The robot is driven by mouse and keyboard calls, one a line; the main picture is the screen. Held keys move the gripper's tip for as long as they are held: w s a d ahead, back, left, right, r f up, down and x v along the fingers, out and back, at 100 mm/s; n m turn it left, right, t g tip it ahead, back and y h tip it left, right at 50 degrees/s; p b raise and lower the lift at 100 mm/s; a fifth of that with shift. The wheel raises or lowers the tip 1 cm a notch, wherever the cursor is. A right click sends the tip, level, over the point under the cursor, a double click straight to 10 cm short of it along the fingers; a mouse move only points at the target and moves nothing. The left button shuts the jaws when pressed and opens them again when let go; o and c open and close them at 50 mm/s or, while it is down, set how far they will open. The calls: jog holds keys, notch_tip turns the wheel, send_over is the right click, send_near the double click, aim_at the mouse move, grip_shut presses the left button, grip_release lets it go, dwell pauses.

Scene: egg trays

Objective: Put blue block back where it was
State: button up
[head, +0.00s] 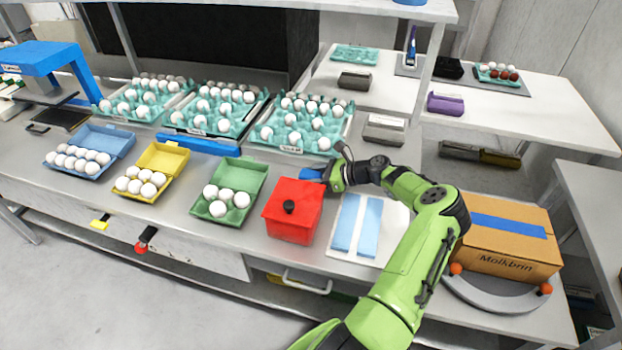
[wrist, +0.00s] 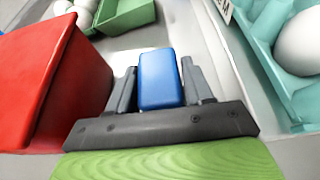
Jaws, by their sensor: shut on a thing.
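The blue block (wrist: 160,78) is between the two dark fingers of my gripper (wrist: 158,85) in the wrist view, and the gripper is shut on it. In the head view the blue block (head: 311,174) shows at the tip of my gripper (head: 326,175), just behind the red box and in front of the right teal egg tray. Whether the block touches the counter is hard to tell.
The red box (head: 293,228) with a black knob stands close by; it also shows in the wrist view (wrist: 55,75). A green egg carton (head: 250,178) is left of it. A teal tray (head: 340,135) of eggs lies behind. A white board (head: 325,240) with light blue strips lies right.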

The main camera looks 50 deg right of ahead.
jog(key=o, duration=1.3)
jog(key=shift+f, duration=0.1)
jog(key=shift+c, duration=0.2)
jog(key=v, duration=0.4)
jog(key=p+v, duration=0.1)
jog(key=v, duration=0.7)
jog(key=shift+r, duration=0.3)
